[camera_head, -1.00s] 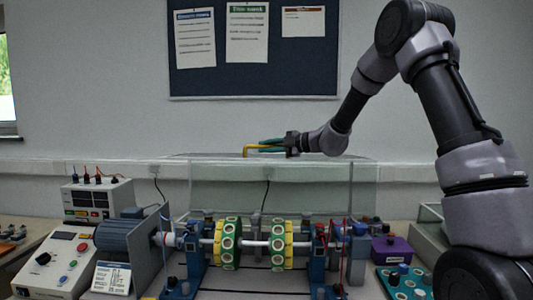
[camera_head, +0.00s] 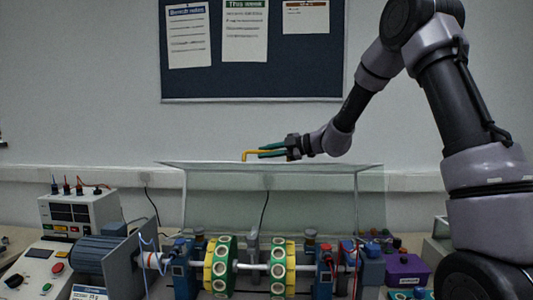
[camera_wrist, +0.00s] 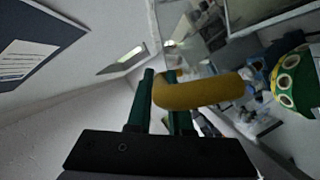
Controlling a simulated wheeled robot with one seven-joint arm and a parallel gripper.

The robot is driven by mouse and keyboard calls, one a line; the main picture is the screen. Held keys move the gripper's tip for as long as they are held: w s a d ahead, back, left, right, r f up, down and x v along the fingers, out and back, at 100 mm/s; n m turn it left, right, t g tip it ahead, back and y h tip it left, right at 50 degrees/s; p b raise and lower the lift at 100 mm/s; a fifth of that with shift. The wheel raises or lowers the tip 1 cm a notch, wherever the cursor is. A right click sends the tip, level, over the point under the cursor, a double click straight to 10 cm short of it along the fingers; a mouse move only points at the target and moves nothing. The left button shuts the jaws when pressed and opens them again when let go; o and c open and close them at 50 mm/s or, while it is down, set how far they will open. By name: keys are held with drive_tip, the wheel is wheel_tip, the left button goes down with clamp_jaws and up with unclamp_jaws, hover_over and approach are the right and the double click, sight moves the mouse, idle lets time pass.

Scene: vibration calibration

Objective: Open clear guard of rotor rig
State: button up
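The clear guard (camera_head: 225,205) of the rotor rig is swung up. One pane stands upright behind the rotor discs, and another juts forward from its top, seen nearly edge-on. A yellow handle (camera_head: 246,156) sits at this raised front edge; it also shows in the wrist view (camera_wrist: 205,92). My gripper (camera_head: 270,151) is at the handle, with its green fingers on either side of it, and appears shut on it. The handle partly hides the fingers in the wrist view. Below, the shaft carries two yellow-green discs (camera_head: 219,266), (camera_head: 283,266), with nothing visible in front of them.
A grey motor (camera_head: 100,252) and control boxes (camera_head: 78,213) stand at the left. A purple box (camera_head: 407,270) stands at the right. The wall with a notice board (camera_head: 250,82) is behind the bench. The space above the discs, under the forward pane, is clear.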

drive_tip(key=o, duration=0.4)
drive_tip(key=shift+f, duration=0.1)
drive_tip(key=shift+s, duration=0.1)
drive_tip(key=v, duration=1)
drive_tip(key=shift+s+d, duration=0.1)
drive_tip(key=shift+d, duration=0.25)
drive_tip(key=shift+s, duration=0.1)
